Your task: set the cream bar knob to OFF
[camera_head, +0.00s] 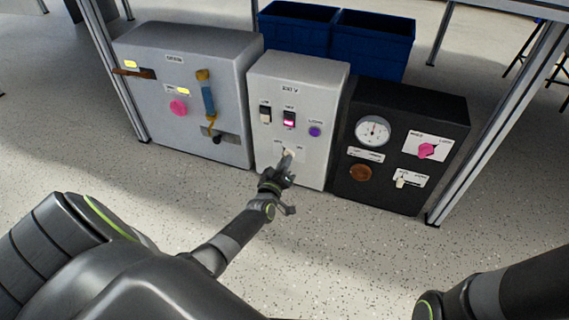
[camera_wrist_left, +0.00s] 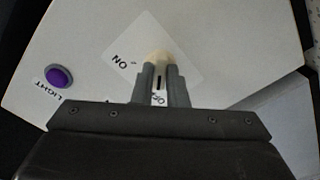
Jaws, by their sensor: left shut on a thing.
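The cream bar knob (camera_head: 287,156) sits on the lower front of the middle white box (camera_head: 309,86). In the left wrist view the knob (camera_wrist_left: 158,58) shows between my fingertips, on a pale label plate (camera_wrist_left: 128,48) marked ON, with a second partly covered word beside the fingers. My left gripper (camera_head: 282,172) is at the box front, and in the left wrist view the gripper (camera_wrist_left: 160,80) is shut on the knob. The fingers hide most of the bar, so its exact pointing is hard to tell. My right gripper is out of view; only part of that arm shows at lower right.
The white box also carries a black switch (camera_head: 265,112), a lit pink switch (camera_head: 289,119) and a purple button (camera_head: 315,131). A grey box (camera_head: 232,85) stands at left, a black box (camera_head: 388,100) at right. Blue bins (camera_head: 372,44) stand behind. The floor in front is clear.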

